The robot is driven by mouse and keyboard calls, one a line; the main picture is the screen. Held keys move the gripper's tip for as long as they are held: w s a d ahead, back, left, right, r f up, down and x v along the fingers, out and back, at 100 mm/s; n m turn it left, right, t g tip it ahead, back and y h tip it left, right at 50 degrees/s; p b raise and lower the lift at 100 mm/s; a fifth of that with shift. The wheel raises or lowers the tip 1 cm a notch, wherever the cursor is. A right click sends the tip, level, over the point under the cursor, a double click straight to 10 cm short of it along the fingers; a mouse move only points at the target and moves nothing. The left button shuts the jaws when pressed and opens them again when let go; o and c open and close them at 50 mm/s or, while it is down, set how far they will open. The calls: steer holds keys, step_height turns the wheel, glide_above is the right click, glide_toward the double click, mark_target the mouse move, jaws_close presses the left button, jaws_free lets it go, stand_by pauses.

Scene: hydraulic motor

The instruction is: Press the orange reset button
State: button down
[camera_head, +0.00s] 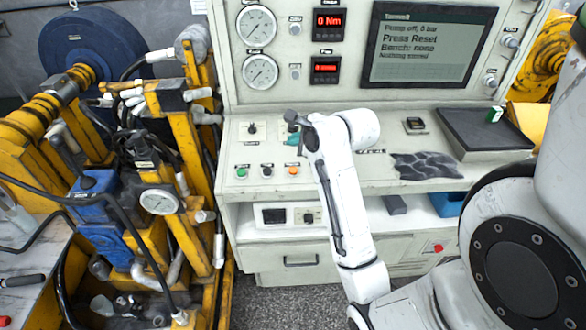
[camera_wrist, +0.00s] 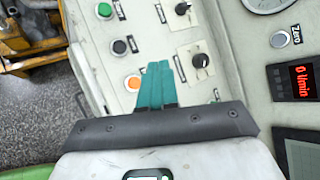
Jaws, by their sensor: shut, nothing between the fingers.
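The orange button (camera_head: 293,170) is the rightmost of a row of three on the sloped console, with a black button (camera_head: 267,171) and a green button (camera_head: 241,172) to its left. The closed fingertips (camera_wrist: 160,66) point towards the panel between the orange button and a black knob (camera_wrist: 200,61). I cannot tell how far above the panel they are.
The screen (camera_head: 425,45) reads "Press Reset" and "Pump off, 0 bar". Gauges (camera_head: 257,27) and red displays (camera_head: 328,22) sit on the upright panel. A black knob (camera_head: 252,128) is on the console. Yellow and blue machinery (camera_head: 95,190) stands at the left.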

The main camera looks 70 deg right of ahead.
steer(key=shift+f, duration=0.1)
steer(key=b, duration=0.6)
glide_above(293, 171)
steer(key=s+a, duration=0.1)
step_height(293, 171, down, 6)
steer(key=shift+f, duration=0.15)
steer(key=shift+d+f, duration=0.1)
steer(key=shift+f, duration=1)
steer(key=shift+w+d+f, duration=0.1)
steer(key=shift+d+f, duration=0.05)
steer(key=shift+f, duration=0.65)
stand_by(1.5)
steer(key=shift+r, duration=0.1)
steer(key=shift+r+p, duration=0.75)
steer(key=shift+p, duration=0.6)
